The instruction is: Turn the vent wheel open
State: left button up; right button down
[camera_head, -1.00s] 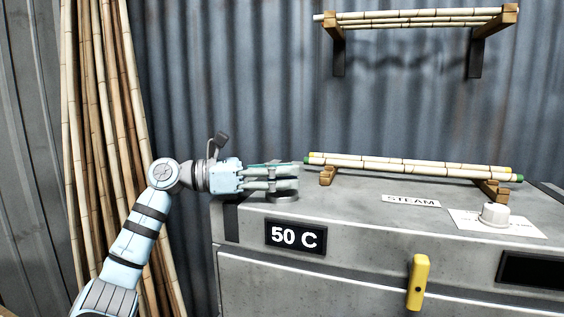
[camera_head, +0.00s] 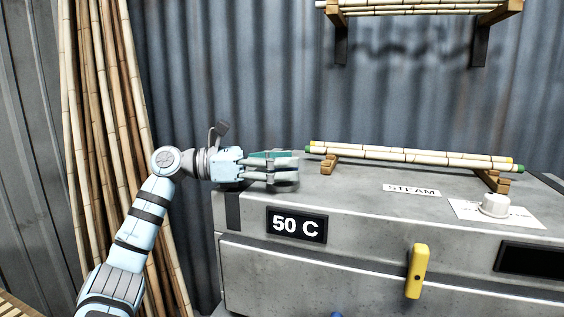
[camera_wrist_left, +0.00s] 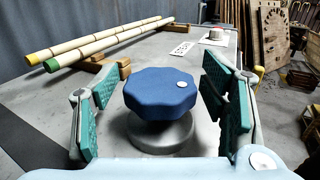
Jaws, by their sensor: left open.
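The vent wheel (camera_wrist_left: 160,95) is a blue lobed knob with a small pale dot on its right side. It stands on a round grey base (camera_wrist_left: 162,135) on top of the steam box (camera_head: 345,205). My left gripper (camera_wrist_left: 160,100) is open, with one teal-padded finger on each side of the wheel and visible gaps between pads and wheel. In the head view my left gripper (camera_head: 285,170) is level over the box's left end and hides the wheel; part of the base shows below the fingers. My right gripper is not in view.
Two bamboo poles (camera_head: 415,157) rest on wooden blocks behind. A white knob (camera_head: 494,204), a STEAM label (camera_head: 411,190), a 50 C display (camera_head: 297,225) and a yellow handle (camera_head: 417,271) are on the box. Tall canes (camera_head: 105,130) lean at the left.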

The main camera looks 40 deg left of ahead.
pick_arm(q)
jog(key=v, duration=0.7)
jog(key=shift+s+a, duration=0.3)
jog(key=shift+w+d, duration=0.1)
jog(key=shift+w, duration=0.05)
